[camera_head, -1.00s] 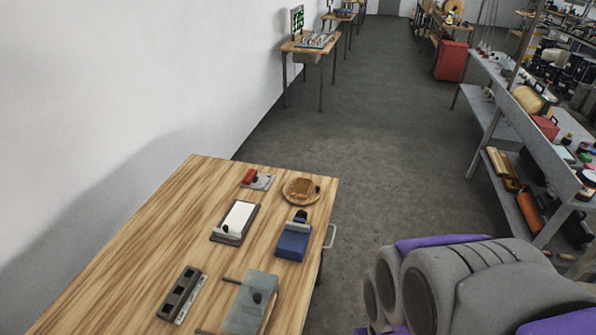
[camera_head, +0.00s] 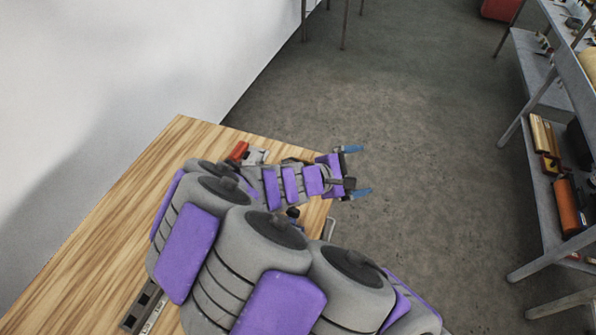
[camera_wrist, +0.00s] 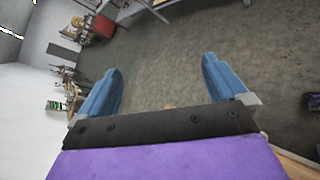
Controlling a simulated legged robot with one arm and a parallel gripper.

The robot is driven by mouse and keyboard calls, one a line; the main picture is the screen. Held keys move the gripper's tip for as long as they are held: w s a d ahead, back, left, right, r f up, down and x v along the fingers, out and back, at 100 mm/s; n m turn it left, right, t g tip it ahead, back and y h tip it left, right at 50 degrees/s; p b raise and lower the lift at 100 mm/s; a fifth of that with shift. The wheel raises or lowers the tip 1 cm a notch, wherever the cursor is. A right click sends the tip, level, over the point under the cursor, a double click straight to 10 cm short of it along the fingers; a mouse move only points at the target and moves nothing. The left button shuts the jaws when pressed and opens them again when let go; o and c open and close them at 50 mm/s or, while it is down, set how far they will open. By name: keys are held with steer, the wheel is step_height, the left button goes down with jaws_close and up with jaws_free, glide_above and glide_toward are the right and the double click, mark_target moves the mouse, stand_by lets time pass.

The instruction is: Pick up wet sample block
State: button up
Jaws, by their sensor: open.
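My gripper (camera_head: 356,171) is open and empty, with its blue fingers reaching past the far right edge of the wooden table over the floor. In the wrist view, my gripper (camera_wrist: 163,70) has its two fingers wide apart with only grey floor between them. I cannot tell which thing is the wet sample block. My arm hides most of the table's items, including where the blue block, the white-topped block and the grey-green block showed earlier. A red piece (camera_head: 238,151) on a grey plate (camera_head: 255,156) shows at the table's far end.
The wooden table (camera_head: 95,205) is bare at its left. A dark slotted holder (camera_head: 143,304) shows at the near side. A white wall (camera_head: 110,60) stands left. A grey shelf rack (camera_head: 545,100) stands right, with open floor (camera_head: 430,150) between.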

steer(key=w+a+f+n+t+y, duration=0.2)
steer(key=a+f+n+t+y, duration=0.45)
steer(key=a+f+n, duration=1.25)
steer(key=w+f+m, duration=0.1)
steer(key=w, duration=0.2)
steer(key=w+d+f+m+b, duration=0.1)
steer(key=w, duration=0.2)
steer(key=w+d+f+m+b, duration=0.1)
steer(key=w, duration=0.3)
steer(key=shift+d+g+y, duration=0.1)
steer(key=shift+g+y, duration=0.15)
steer(key=shift+y, duration=0.1)
steer(key=shift+w+d+f, duration=0.25)
steer(key=shift+w+f, duration=0.05)
steer(key=shift+f, duration=0.15)
steer(key=w+f, duration=0.1)
steer(key=w+d+f+b, duration=0.1)
steer(key=shift+w+f, duration=0.15)
steer(key=shift+w, duration=0.2)
steer(key=shift+w+d, duration=0.25)
steer(key=shift+w, duration=0.15)
steer(key=shift+a, duration=0.1)
steer(key=shift+c, duration=0.5)
